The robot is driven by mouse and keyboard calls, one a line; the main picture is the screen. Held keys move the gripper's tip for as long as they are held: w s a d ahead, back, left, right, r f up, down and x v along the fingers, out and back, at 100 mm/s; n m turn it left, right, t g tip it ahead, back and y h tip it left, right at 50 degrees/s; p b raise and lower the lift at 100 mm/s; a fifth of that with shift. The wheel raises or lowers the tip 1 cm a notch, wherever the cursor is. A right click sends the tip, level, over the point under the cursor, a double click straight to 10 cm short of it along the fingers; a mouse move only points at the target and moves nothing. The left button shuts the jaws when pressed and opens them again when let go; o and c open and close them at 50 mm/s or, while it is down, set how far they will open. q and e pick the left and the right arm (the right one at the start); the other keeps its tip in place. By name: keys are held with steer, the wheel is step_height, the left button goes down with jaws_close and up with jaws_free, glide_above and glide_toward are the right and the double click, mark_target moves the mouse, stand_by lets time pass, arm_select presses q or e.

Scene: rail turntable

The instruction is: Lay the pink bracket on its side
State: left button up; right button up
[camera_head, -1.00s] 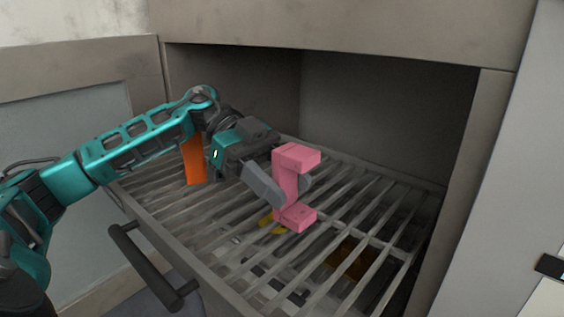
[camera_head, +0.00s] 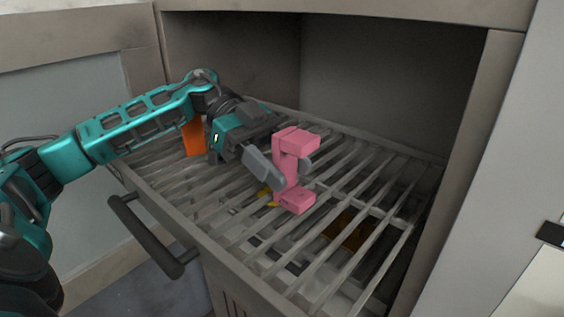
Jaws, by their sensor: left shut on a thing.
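The pink bracket (camera_head: 290,172) stands upright on or just above the slatted rack (camera_head: 352,228), in the middle of the view. It is C-shaped, with its upper and lower arms pointing right and toward the front. My left gripper (camera_head: 286,168) reaches in from the left and is shut on the bracket's upright part. One grey finger shows on the near left side, and the tip of the other shows behind on the right. I cannot tell whether the bracket's base touches the slats. My right gripper is not in view.
An orange block (camera_head: 193,138) stands on the rack behind my left arm. Yellow and brown things show below the slats. A dark handle (camera_head: 146,236) sticks out at the rack's front left. Cabinet walls enclose the rack behind and right. The rack's right part is clear.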

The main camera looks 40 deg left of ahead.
arm_select(q)
steer(key=shift+f, duration=0.35)
steer(key=o, duration=1.3)
steer(key=shift+o, duration=0.2)
step_height(320, 180, up, 20)
steer(key=p, duration=0.1)
stand_by(0.4)
